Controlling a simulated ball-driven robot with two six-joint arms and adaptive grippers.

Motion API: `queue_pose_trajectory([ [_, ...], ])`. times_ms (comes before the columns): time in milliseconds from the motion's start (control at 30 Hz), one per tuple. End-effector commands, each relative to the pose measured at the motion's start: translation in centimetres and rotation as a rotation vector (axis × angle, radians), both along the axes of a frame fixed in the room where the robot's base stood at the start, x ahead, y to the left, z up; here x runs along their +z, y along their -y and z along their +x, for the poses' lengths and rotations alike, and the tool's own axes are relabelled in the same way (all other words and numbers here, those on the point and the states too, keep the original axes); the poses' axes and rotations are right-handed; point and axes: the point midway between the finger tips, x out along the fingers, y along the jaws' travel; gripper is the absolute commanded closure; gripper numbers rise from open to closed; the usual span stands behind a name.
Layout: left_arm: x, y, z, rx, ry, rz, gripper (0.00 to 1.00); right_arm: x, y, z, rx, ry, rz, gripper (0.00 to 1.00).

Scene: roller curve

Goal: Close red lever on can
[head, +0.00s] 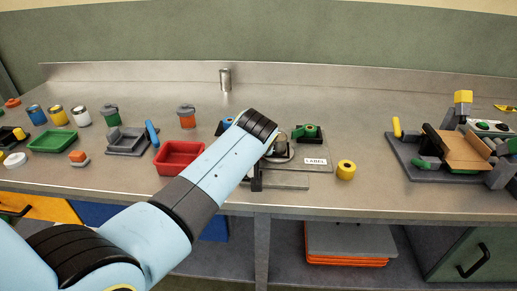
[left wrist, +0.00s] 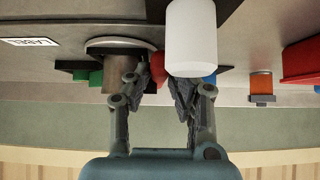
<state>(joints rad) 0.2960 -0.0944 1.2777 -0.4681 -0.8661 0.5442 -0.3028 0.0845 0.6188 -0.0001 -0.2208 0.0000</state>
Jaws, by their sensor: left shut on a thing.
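My left gripper (left wrist: 160,85) has its fingers closed around a small red piece, the red lever (left wrist: 157,68), in the left wrist view. The fingers hide most of the lever. A brownish metal cylinder, apparently the can (left wrist: 117,72), stands close beside the left-hand finger on a round base. In the head view the can (head: 281,147) shows only in part past the end of my left arm, which hides the lever and the fingers. My right gripper is in neither view.
A white cylinder (left wrist: 190,38) is close to the fingers. A green part (head: 305,131), a label plate (head: 315,161) and a yellow roller (head: 346,170) lie right of the can.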

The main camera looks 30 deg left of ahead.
Motion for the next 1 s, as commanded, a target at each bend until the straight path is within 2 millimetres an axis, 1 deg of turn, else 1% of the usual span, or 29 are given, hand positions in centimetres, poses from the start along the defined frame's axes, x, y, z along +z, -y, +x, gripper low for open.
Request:
queue_pose_trajectory([
  [67,0.1,0.2,0.1,0.000,0.004,-0.006,1.00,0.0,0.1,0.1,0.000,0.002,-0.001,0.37],
  [100,0.1,0.2,0.1,0.000,0.004,-0.006,0.78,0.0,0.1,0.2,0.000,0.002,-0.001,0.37],
  [200,0.1,0.2,0.1,0.000,0.003,-0.007,0.65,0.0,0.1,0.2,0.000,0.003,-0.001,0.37],
  [267,0.1,0.1,0.1,0.000,0.002,-0.005,0.58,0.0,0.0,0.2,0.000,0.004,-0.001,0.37],
  [433,0.0,0.1,0.0,0.000,0.002,-0.004,0.58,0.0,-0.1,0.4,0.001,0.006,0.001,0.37],
  [500,0.1,0.1,0.0,-0.001,0.001,-0.003,0.58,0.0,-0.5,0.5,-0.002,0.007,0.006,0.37],
  [567,0.3,0.1,0.1,0.000,0.002,-0.004,0.58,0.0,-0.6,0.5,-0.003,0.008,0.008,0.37],
  [633,1.0,0.1,0.1,-0.001,0.003,-0.004,0.58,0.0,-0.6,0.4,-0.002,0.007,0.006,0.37],
  [1000,8.1,0.2,0.1,-0.001,0.005,-0.005,0.58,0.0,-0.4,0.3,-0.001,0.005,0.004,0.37],
])
